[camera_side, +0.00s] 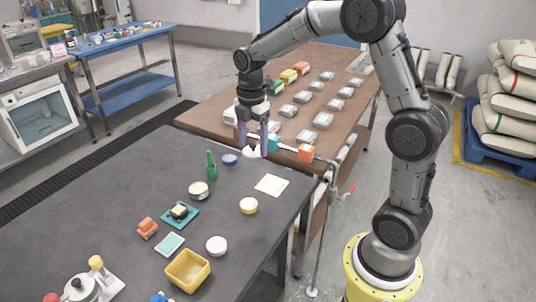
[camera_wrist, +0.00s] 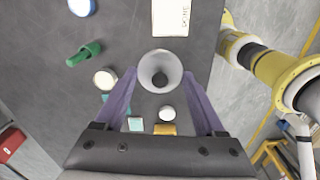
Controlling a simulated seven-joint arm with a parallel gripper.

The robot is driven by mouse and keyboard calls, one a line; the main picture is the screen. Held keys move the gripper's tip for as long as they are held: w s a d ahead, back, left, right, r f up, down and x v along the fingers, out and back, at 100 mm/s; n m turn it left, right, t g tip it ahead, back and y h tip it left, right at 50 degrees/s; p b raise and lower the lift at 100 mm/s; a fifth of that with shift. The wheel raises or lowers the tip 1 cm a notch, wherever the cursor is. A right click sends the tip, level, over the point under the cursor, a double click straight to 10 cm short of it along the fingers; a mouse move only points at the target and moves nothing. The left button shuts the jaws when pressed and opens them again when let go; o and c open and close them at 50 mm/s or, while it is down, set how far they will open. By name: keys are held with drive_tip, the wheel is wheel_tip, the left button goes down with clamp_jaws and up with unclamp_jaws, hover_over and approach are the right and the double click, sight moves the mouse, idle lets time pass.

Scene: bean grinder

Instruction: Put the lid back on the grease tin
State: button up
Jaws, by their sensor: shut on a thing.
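My gripper (camera_side: 254,150), with purple fingers, is shut on a pale round flared piece (camera_wrist: 160,72) with a dark round centre. I cannot tell for sure whether this is the lid. In the side view it is a small white shape (camera_side: 252,153) between the fingertips, held above the dark table. A round tin (camera_side: 199,190) with a metal rim and a cream top stands left of my gripper; it also shows in the wrist view (camera_wrist: 105,79). Which tin holds grease is unclear.
A white round piece (camera_side: 217,246), teal tray (camera_side: 180,214) and yellow box (camera_side: 188,270) are farther forward. A brown table (camera_side: 225,99) with several containers adjoins behind.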

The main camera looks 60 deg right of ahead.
drive_tip(key=w+a+f, duration=0.1)
drive_tip(key=w+a, duration=0.2)
drive_tip(key=w, duration=0.7)
drive_tip(key=n, duration=0.1)
approach(198, 188)
drive_tip(key=shift+f, duration=3.1)
drive_tip(key=shift+f, duration=0.15)
drive_tip(key=o, duration=1.3)
